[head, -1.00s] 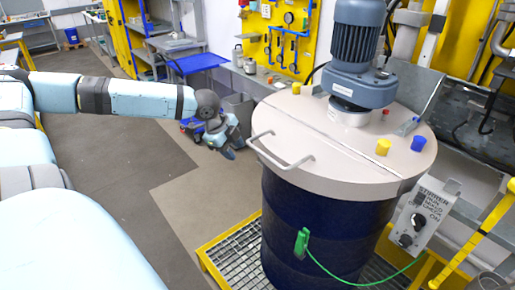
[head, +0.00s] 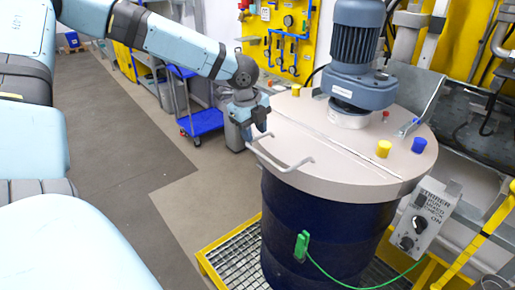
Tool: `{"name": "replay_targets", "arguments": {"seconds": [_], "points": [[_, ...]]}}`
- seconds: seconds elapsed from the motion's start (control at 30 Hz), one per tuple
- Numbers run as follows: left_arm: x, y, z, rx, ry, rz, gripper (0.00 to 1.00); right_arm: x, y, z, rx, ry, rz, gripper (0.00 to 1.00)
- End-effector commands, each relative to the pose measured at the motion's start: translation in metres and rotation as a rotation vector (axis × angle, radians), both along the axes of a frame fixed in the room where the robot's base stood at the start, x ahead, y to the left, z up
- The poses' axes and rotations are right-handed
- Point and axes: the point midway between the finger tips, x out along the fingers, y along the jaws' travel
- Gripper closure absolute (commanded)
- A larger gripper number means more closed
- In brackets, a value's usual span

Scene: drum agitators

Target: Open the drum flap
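The dark blue drum (head: 325,235) stands on a grated platform at the right of the head view. Its round beige lid carries a flap (head: 290,150) on the front-left side, lying flat and closed along a straight seam. A grey bar handle (head: 280,153) stands out at the flap's front-left edge. My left gripper (head: 257,132) points down at the lid's left edge, close to the handle's far end. Whether it touches the handle, and how far its fingers are apart, I cannot tell. My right gripper is not in view.
A grey-blue motor (head: 360,55) stands on the lid's back half, with a yellow cap (head: 383,148) and a blue cap (head: 418,145) nearby. A control box (head: 420,217) is at the right. A green clamp (head: 302,246) with a cable hangs at the drum's front. A blue cart (head: 202,122) stands behind.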

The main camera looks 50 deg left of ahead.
Motion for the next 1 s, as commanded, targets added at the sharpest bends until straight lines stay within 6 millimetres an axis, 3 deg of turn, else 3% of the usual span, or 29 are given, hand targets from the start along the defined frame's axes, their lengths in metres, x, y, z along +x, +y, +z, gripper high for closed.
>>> {"name": "replay_targets", "arguments": {"seconds": [0.1, 0.33, 0.8, 0.97, 1.0], "points": [[0.004, 0.000, -0.025, 0.002, 0.005, 0.001, 0.61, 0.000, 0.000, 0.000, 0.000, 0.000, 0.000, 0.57], [0.011, 0.000, -0.056, 0.001, 0.002, 0.001, 0.61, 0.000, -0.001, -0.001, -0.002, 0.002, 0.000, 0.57], [0.013, -0.001, -0.067, 0.000, -0.002, 0.001, 0.61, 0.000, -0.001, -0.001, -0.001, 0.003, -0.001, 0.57], [0.013, -0.001, -0.067, 0.000, -0.001, 0.001, 0.98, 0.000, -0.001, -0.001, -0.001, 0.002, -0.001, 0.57], [0.013, -0.001, -0.067, 0.000, -0.002, 0.001, 1.00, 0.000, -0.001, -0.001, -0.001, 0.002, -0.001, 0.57]]}}
